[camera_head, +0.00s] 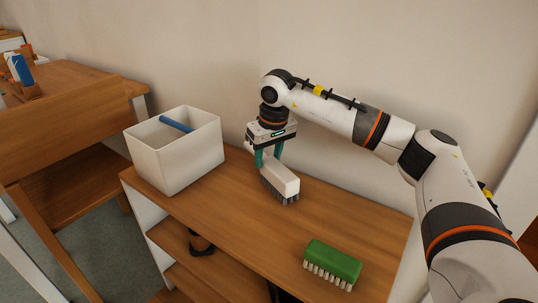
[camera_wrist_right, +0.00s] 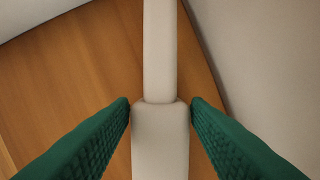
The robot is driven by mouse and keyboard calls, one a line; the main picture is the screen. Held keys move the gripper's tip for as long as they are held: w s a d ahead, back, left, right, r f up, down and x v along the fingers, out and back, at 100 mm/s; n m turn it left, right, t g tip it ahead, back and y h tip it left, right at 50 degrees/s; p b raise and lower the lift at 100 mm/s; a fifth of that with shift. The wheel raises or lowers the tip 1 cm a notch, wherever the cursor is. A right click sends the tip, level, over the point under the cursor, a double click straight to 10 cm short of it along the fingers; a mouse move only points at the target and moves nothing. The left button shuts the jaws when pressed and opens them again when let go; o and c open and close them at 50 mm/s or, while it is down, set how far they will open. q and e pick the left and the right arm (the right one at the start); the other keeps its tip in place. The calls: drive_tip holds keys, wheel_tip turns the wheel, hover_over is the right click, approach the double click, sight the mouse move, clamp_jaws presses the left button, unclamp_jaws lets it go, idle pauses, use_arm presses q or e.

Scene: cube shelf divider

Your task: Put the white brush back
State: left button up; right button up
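The white brush (camera_head: 284,178), a pale block with dark bristles below, is on or just above the wooden top, right of the white box. I cannot tell whether its bristles touch the wood. My right gripper (camera_head: 268,158) reaches down onto it from above with green fingers. In the right wrist view, the brush's pale body (camera_wrist_right: 160,135) lies between the fingertips (camera_wrist_right: 160,103), which press close on both sides; its narrower part runs away from me. My left gripper is not in view.
An open white box (camera_head: 172,165) with a blue stick (camera_head: 176,124) across it stands at the left end of the wooden top (camera_head: 235,215). A green brush (camera_head: 333,262) lies near the front. A wall is behind.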

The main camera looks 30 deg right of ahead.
drive_tip(key=o, duration=0.6)
drive_tip(key=shift+s+r, duration=0.25)
drive_tip(key=shift+r, duration=1)
drive_tip(key=shift+s+r, duration=0.25)
drive_tip(key=shift+r, duration=0.95)
drive_tip(key=shift+s+r, duration=0.25)
drive_tip(key=shift+r, duration=1)
